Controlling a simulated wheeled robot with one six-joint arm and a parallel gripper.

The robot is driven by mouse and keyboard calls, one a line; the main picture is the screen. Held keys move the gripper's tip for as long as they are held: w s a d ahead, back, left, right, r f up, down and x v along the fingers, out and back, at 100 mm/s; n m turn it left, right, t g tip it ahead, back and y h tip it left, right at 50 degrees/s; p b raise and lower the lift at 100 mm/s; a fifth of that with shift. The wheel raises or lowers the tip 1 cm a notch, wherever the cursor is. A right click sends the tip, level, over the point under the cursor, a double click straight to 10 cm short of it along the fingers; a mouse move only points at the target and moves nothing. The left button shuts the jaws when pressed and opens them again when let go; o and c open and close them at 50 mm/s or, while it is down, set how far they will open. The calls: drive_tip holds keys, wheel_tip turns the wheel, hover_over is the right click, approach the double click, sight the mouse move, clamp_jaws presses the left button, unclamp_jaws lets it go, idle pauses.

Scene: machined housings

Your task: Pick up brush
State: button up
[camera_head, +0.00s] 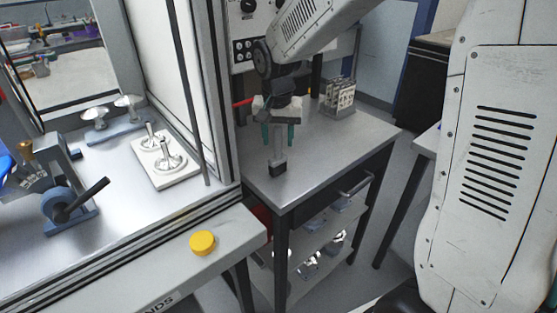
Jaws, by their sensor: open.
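What looks like the brush (278,168), a grey piece with a dark block at its near end, is on the small metal table below my gripper. Its far part is hidden behind the gripper. My gripper (278,142) points down over it with two teal fingers apart, one on each side of the brush's line. I cannot tell how high the fingertips are above the tabletop.
The metal table (340,150) has bare room to the right. A metal rack (339,97) stands at its back. A red item (243,102) shows left of my gripper. The machine enclosure with a white fixture plate (184,177) and a yellow button (202,242) borders the left.

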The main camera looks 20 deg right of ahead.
drive_tip(key=shift+f, duration=0.3)
clamp_jaws()
drive_tip(key=shift+r, duration=0.2)
